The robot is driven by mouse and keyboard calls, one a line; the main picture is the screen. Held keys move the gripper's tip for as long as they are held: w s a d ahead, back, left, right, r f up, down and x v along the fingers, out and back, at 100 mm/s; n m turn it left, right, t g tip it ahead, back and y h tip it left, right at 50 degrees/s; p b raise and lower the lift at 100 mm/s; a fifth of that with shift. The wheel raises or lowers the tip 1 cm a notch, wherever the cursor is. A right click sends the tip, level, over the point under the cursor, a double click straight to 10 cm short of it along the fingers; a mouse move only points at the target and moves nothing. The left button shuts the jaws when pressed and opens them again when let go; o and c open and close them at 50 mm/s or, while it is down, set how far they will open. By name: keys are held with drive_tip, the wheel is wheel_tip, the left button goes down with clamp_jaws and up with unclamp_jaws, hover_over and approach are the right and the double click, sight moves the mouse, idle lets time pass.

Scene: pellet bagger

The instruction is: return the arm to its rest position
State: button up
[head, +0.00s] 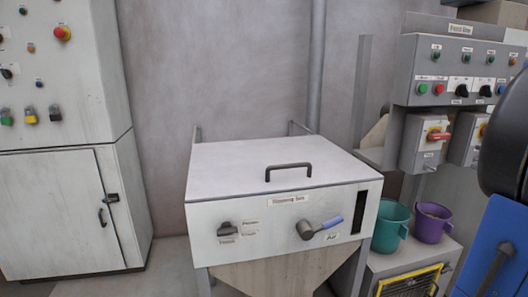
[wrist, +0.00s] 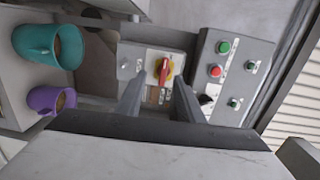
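My gripper (wrist: 159,88) shows in the wrist view as two grey fingers standing apart. Nothing is between them; a red-handled switch (wrist: 164,71) on a yellow plate shows in the gap, in the background. In the head view, blue and black parts of my arm fill the right edge, and my gripper is out of that picture. No fingertip touches anything that I can see.
A hopper bin (head: 258,164) with a closed, handled lid stands in the middle. A control cabinet (head: 60,200) is at left. A feed-line panel (head: 450,70) is at right, above a teal mug (head: 388,232) and a purple mug (head: 430,226).

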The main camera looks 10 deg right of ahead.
drive_tip(key=w+a+f+n+g+y, duration=0.1)
drive_tip(key=a+f+n+g, duration=0.2)
drive_tip(key=a, duration=0.7)
drive_tip(key=a+f+n+g+y, duration=0.25)
drive_tip(key=a+f, duration=0.25)
drive_tip(key=a, duration=0.5)
drive_tip(key=w+a+f+n+g+y, duration=0.1)
drive_tip(key=a+f+g, duration=0.35)
drive_tip(key=a, duration=0.55)
drive_tip(key=s+a+f+n+g+h, duration=0.1)
drive_tip(key=s+a+f+n+h, duration=0.2)
drive_tip(key=s, duration=0.4)
drive_tip(key=s+a+f+n+g+h, duration=0.1)
drive_tip(key=s+a+f+n+h, duration=0.2)
drive_tip(key=s+a+f+n, duration=0.3)
drive_tip(key=shift+s+a+f+n+g+h, duration=0.3)
drive_tip(key=shift+s+f+n, duration=0.25)
drive_tip(key=shift+s+f, duration=0.5)
drive_tip(key=shift+c, duration=0.4)
